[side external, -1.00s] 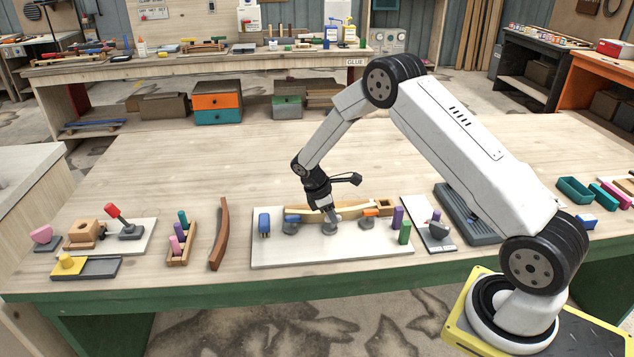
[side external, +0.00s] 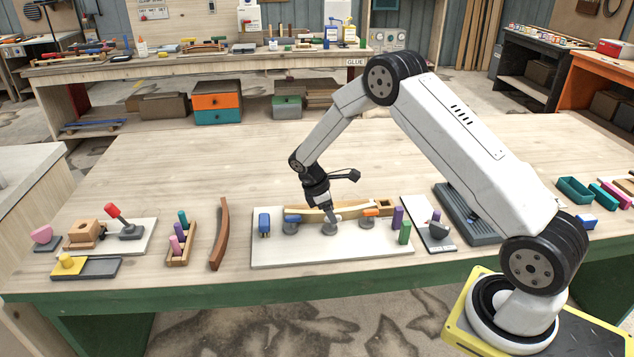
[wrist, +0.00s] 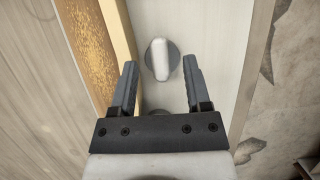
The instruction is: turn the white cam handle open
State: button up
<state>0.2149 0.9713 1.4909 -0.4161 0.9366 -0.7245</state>
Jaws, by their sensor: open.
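The white cam handle (wrist: 159,60) sits on a round grey base in the wrist view. It is an elongated bar pointing roughly up and down in that picture. My gripper (wrist: 160,66) is open, with one dark finger on each side of the handle and a gap to both. The height between fingertips and handle is hard to judge. In the side external view my gripper (side external: 331,219) points down over the middle grey base (side external: 331,230), and the handle is mostly hidden there.
A blue handle (side external: 292,219) and an orange handle (side external: 370,212) flank the middle base. A wooden stringer fixture (side external: 384,204) runs behind them on the white board (side external: 285,256). Purple (side external: 397,217) and green (side external: 405,232) pegs stand at the right. The board's front is clear.

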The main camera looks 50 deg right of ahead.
jog(key=v, duration=0.6)
jog(key=shift+r, duration=0.3)
jog(key=shift+w+a, duration=0.1)
jog(key=shift+a, duration=0.15)
jog(key=s+a+r+m+t+y, duration=0.1)
jog(key=s+a+r+m+t, duration=0.1)
jog(key=s+a, duration=0.5)
jog(key=s+a+r+m+t+y, duration=0.2)
jog(key=s+a+m, duration=0.4)
jog(key=s, duration=0.6)
jog(key=shift+s+a+r+m+t, duration=0.15)
jog(key=shift+a+r+m+t, duration=0.4)
jog(key=shift+r, duration=0.85)
jog(key=shift+d+t, duration=0.15)
jog(key=shift+t, duration=0.1)
